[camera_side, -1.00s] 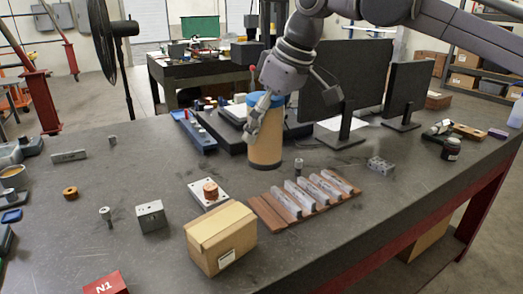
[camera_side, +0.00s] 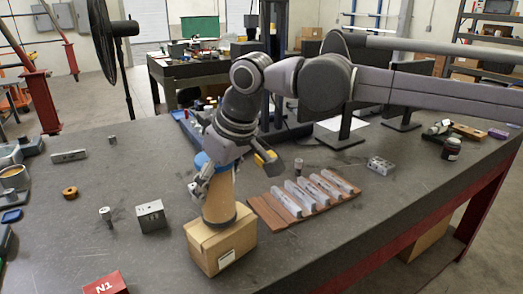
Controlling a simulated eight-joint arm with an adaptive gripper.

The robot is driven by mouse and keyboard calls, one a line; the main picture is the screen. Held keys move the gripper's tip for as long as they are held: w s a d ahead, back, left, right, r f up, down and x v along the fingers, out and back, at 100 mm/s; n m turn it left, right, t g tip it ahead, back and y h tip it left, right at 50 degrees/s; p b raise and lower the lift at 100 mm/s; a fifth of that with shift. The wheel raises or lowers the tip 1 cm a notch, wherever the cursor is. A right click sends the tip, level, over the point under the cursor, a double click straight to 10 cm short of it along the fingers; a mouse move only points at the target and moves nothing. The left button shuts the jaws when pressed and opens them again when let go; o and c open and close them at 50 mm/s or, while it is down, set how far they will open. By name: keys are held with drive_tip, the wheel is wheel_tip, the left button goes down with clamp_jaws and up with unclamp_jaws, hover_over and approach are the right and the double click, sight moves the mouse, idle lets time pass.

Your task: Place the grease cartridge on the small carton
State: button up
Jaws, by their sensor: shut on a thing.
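The grease cartridge (camera_side: 219,200) is a tan cylinder with a blue top and a dark lower rim. My gripper (camera_side: 205,187) is shut on its upper part, and the fingers partly hide it. The cartridge leans slightly, and its lower end is at the top of the small carton (camera_side: 222,247). I cannot tell whether it touches the carton or is just above it. The small carton is a closed tan box with a white label, standing near the front of the table.
A brown rack with several metal bars (camera_side: 305,197) lies right of the carton. A grey block (camera_side: 151,216) and a small bolt-like part (camera_side: 106,215) stand to the left. A red block (camera_side: 106,284) is at the front left. Monitors stand behind my arm.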

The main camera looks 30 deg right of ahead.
drive_tip(key=shift+f, duration=0.5)
drive_tip(key=shift+f, duration=0.1)
drive_tip(key=o, duration=1.6)
drive_tip(key=v, duration=1.2)
drive_tip(key=s+d+f+m+t, duration=0.15)
drive_tip(key=d+f, duration=0.25)
drive_tip(key=d, duration=0.5)
drive_tip(key=s+d+f+m, duration=0.15)
drive_tip(key=d+f, duration=0.25)
drive_tip(key=d, duration=0.4)
drive_tip(key=s+d+f, duration=0.3)
drive_tip(key=f, duration=0.1)
drive_tip(key=s+d+f+m+t+h, duration=0.1)
drive_tip(key=s+d+f, duration=0.2)
drive_tip(key=d+f, duration=0.1)
drive_tip(key=s+d+f+m+h, duration=0.1)
drive_tip(key=s+d+f, duration=0.2)
drive_tip(key=f, duration=0.3)
drive_tip(key=shift+s+d+t, duration=0.25)
drive_tip(key=shift+s+d, duration=0.1)
drive_tip(key=shift+d, duration=0.2)
